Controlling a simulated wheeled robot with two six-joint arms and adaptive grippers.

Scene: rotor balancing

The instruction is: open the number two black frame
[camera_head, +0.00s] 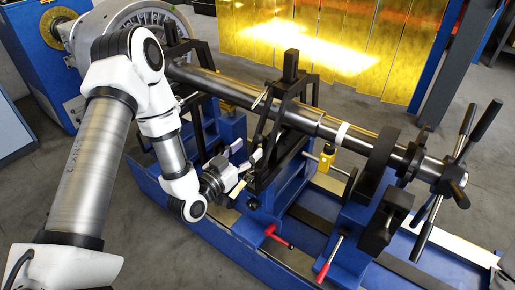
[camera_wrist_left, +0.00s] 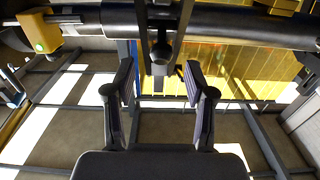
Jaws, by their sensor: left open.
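A black frame (camera_head: 291,65) stands over the steel shaft (camera_head: 222,86) at the middle of the blue machine, its bars closed around the shaft. A second black frame (camera_head: 203,101) stands further left, partly hidden behind my left arm. No number shows on either frame. My left gripper (camera_head: 253,160) is beside the lower left side of the middle frame. In the left wrist view, its fingers (camera_wrist_left: 159,84) are apart, with a dark rounded knob or handle (camera_wrist_left: 160,57) on a black bar between and beyond their tips. I cannot tell whether they touch it. My right gripper is out of view.
The blue machine bed (camera_head: 217,243) runs beneath the frames. A yellow block (camera_head: 326,158), red-tipped levers (camera_head: 279,240) and a dark spoked handwheel (camera_head: 454,179) lie to the right. Yellow panels (camera_head: 330,35) stand behind.

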